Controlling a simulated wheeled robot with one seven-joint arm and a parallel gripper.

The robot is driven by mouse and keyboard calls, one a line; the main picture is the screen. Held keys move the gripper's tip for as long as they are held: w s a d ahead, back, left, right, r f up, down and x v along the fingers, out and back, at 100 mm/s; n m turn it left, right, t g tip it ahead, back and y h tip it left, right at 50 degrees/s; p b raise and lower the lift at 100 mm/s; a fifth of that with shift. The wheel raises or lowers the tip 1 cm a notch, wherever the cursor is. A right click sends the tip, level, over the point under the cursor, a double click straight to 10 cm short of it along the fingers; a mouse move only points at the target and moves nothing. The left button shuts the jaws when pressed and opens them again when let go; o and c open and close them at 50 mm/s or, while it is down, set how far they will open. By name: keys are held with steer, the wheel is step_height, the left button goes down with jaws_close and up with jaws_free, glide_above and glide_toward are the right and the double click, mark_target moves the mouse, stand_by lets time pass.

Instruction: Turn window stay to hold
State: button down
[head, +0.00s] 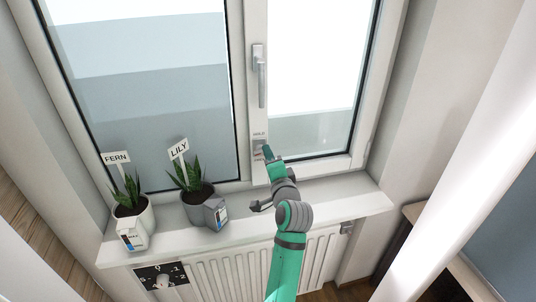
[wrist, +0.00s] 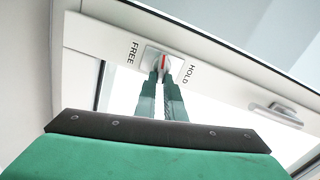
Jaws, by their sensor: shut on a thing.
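The window stay (head: 258,146) is a small grey fitting low on the window's middle frame post, with a HOLD label (head: 259,134) above it and a FREE label partly hidden below. In the wrist view the stay (wrist: 153,54) sits between the words FREE and HOLD on the white frame. A red line on its knob (wrist: 164,62) lies between the two words; I cannot tell its exact setting. My gripper (head: 267,151) reaches up to the stay from below. Its two narrow fingers (wrist: 161,76) are shut on the knob and hide part of it.
A window handle (head: 261,80) is higher on the same post. Pots labelled FERN (head: 132,217) and LILY (head: 198,207) stand on the sill (head: 340,205), left of my arm. A radiator (head: 225,272) and a numbered dial (head: 161,278) are below. The sill's right part is clear.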

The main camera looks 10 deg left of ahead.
steer(key=shift+f+m, duration=0.25)
steer(key=shift+m, duration=0.95)
steer(key=c, duration=1.8)
jaws_free()
steer(key=shift+c, duration=0.2)
steer(key=shift+d, duration=0.1)
steer(key=v, duration=1)
steer(key=shift+s, duration=0.4)
steer(key=shift+d, duration=0.15)
